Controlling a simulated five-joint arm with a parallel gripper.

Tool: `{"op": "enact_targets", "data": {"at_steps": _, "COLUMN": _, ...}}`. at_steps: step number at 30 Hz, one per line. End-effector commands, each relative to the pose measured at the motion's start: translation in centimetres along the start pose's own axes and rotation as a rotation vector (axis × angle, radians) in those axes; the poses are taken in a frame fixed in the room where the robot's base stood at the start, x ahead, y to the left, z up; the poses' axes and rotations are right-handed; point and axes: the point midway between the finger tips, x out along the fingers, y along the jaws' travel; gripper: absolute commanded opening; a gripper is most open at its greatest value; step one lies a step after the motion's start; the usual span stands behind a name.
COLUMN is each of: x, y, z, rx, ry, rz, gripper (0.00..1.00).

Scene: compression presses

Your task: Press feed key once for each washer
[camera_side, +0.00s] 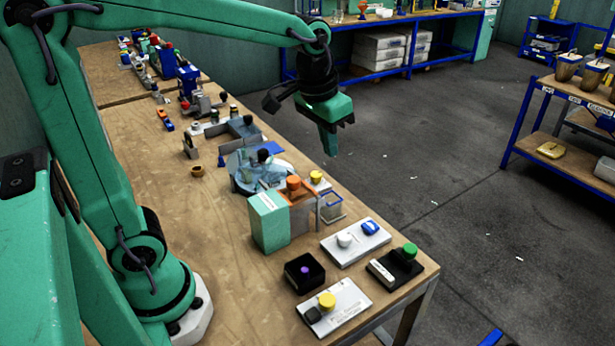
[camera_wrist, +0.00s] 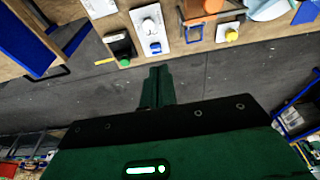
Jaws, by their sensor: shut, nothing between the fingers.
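My gripper (camera_side: 331,150) is shut and empty, held high past the right edge of the bench. In the wrist view the fingers (camera_wrist: 160,72) point over the floor just off the bench edge. Which control is the feed key I cannot tell. A green button (camera_side: 410,250) sits on a black plate. A white plate (camera_side: 355,242) carries a white knob (camera_side: 345,240) and a blue switch (camera_side: 371,227). A yellow button (camera_side: 327,300) sits on a labelled plate. Another yellow button (camera_side: 316,177) is beside an orange-topped machine (camera_side: 295,190). I cannot make out any washers.
A green box (camera_side: 268,222) stands against the orange-topped machine. A black box with a purple spot (camera_side: 305,271) is in front. A clear round dish (camera_side: 258,170) lies behind. Blue-framed shelves stand at the right. The floor between is open.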

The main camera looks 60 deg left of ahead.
Motion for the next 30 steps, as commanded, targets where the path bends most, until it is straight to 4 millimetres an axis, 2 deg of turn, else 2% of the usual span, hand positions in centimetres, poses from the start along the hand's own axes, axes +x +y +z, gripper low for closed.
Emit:
{"op": "enact_targets", "data": {"at_steps": 6, "x": 2.0, "y": 0.6, "z": -2.7, "rx": 0.001, "ry": -0.058, "rz": -0.001, "gripper": 0.00}}
{"op": "enact_targets", "data": {"at_steps": 18, "x": 6.5, "y": 1.8, "z": -7.0, "rx": 0.000, "ry": -0.159, "rz": -0.006, "gripper": 0.00}}
{"op": "enact_targets", "data": {"at_steps": 24, "x": 8.7, "y": 2.3, "z": -8.4, "rx": 0.001, "ry": -0.198, "rz": -0.009, "gripper": 0.00}}
{"op": "enact_targets", "data": {"at_steps": 30, "x": 9.9, "y": 2.5, "z": -9.1, "rx": 0.000, "ry": -0.219, "rz": -0.011, "gripper": 0.00}}
